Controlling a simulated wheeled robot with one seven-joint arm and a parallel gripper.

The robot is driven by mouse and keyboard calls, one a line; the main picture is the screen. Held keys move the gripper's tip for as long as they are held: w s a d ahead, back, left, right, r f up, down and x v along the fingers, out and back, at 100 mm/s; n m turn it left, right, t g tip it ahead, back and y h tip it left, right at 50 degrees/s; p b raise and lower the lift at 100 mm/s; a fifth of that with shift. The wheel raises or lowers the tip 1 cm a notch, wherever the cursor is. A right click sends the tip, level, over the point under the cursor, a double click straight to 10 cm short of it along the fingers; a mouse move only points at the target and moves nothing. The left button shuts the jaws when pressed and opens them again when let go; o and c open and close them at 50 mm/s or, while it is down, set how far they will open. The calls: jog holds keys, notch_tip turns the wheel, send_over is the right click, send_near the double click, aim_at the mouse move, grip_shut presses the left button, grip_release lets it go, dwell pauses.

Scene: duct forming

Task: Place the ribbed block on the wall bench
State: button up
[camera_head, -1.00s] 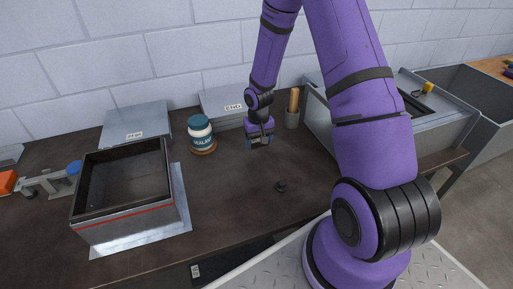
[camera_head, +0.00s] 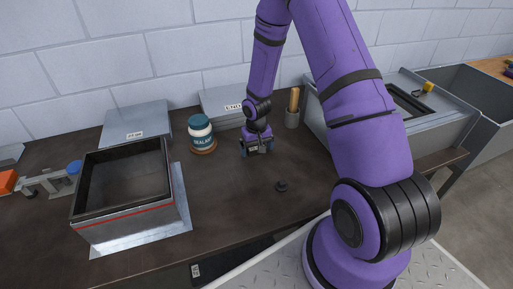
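The wall bench (camera_head: 235,195) is the dark brown worktop along the block wall. My gripper (camera_head: 257,150) points down low over the bench, right of the sealant tub and in front of the grey END panel. Its fingers are small and dark here, and I cannot tell whether anything is between them or whether they touch the bench. I cannot make out the ribbed block for sure. A small dark round piece (camera_head: 281,186) lies on the bench just in front of my gripper.
A sealant tub (camera_head: 201,133) stands left of my gripper; the END panel (camera_head: 222,103) lies behind. A wooden-handled tool in a grey cup (camera_head: 292,118) stands close right. An open metal duct box (camera_head: 128,217) fills the left. The bench's front middle is mostly clear.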

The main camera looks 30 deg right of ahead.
jog(key=shift+r, duration=0.15)
notch_tip(320, 180, up, 12)
notch_tip(320, 180, up, 11)
jog(key=t, duration=0.1)
send_over(256, 146)
jog(key=s+a, duration=0.1)
jog(key=s, duration=0.2)
jog(key=s+a+r+n+t+h, duration=0.1)
jog(key=s+r, duration=0.2)
jog(key=r, duration=0.2)
jog(key=s+a+r, duration=0.1)
jog(key=s+r, duration=0.2)
jog(key=r, duration=0.2)
jog(key=s+a+r+t, duration=0.1)
jog(key=s+a+r, duration=0.1)
jog(key=s+r, duration=0.4)
jog(key=s+a+r+n+t+y, duration=0.1)
jog(key=s+r, duration=0.4)
jog(key=s, duration=0.8)
jog(key=shift+s+a+r+t, duration=0.15)
jog(key=shift+a+r+t, duration=0.2)
jog(key=shift+a+t, duration=0.3)
